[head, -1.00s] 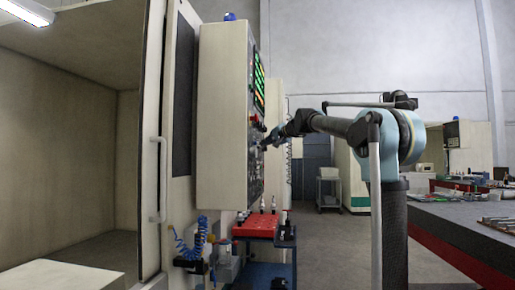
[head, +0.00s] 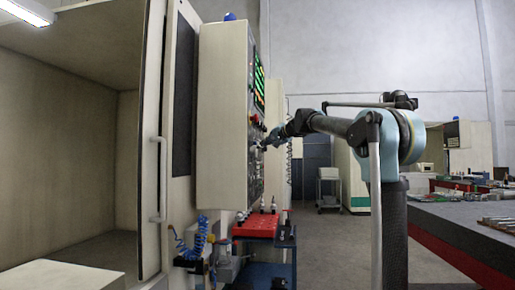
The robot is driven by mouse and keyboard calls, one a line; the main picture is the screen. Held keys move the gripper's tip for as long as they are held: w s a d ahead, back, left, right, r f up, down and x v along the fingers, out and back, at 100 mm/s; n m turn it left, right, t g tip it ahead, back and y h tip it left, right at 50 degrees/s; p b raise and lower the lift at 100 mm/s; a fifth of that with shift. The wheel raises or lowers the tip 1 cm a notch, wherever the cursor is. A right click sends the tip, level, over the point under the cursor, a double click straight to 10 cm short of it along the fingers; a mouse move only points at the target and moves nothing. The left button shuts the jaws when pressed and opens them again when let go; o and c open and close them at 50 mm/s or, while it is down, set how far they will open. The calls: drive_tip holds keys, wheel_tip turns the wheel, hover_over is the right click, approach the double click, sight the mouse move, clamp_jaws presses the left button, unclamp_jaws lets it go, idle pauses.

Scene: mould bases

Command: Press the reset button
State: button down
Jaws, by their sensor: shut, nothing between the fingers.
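The machine's control panel (head: 255,150) is seen nearly edge-on on the right face of the cream cabinet (head: 222,115), with a lit green screen (head: 259,83) above small knobs and buttons. The reset button cannot be told apart at this angle. My gripper (head: 265,144) is shut and empty at the panel's lower part, below the screen. Its fingertips are very close to the panel face; whether they touch it I cannot tell. My arm reaches in from the right at about the same height.
A red-topped tool cart (head: 256,227) with tool holders stands below the panel. A blue coiled hose (head: 199,238) hangs left of it. The open machine door with its handle (head: 158,180) is at left. A dark worktable (head: 470,225) is at right. Floor between is clear.

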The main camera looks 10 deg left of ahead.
drive_tip(key=shift+a+r, duration=0.1)
drive_tip(key=shift+a, duration=0.7)
idle(0.7)
drive_tip(key=shift+d, duration=0.1)
idle(0.3)
drive_tip(key=shift+d, duration=0.75)
drive_tip(key=shift+d, duration=0.1)
drive_tip(key=d, duration=0.4)
drive_tip(key=shift+s+d, duration=0.15)
drive_tip(key=shift+d, duration=0.25)
idle(0.5)
drive_tip(key=s+d+f+n+g+h, duration=0.1)
drive_tip(key=s+d+f+g+h, duration=0.2)
drive_tip(key=s+d+f, duration=0.5)
drive_tip(key=s+d+f+n+g+h, duration=0.1)
drive_tip(key=s+d+f, duration=0.8)
drive_tip(key=s+f, duration=1.8)
drive_tip(key=s+d+f+n+g+h, duration=0.1)
drive_tip(key=s+d+f+g+h, duration=0.3)
drive_tip(key=s+f, duration=1.3)
drive_tip(key=d+f+h, duration=0.2)
drive_tip(key=d+f, duration=0.2)
drive_tip(key=f, duration=0.3)
drive_tip(key=shift+s+d+f+g+h, duration=0.25)
drive_tip(key=shift+s+f+g+h, duration=0.05)
drive_tip(key=shift+s+f+g, duration=0.1)
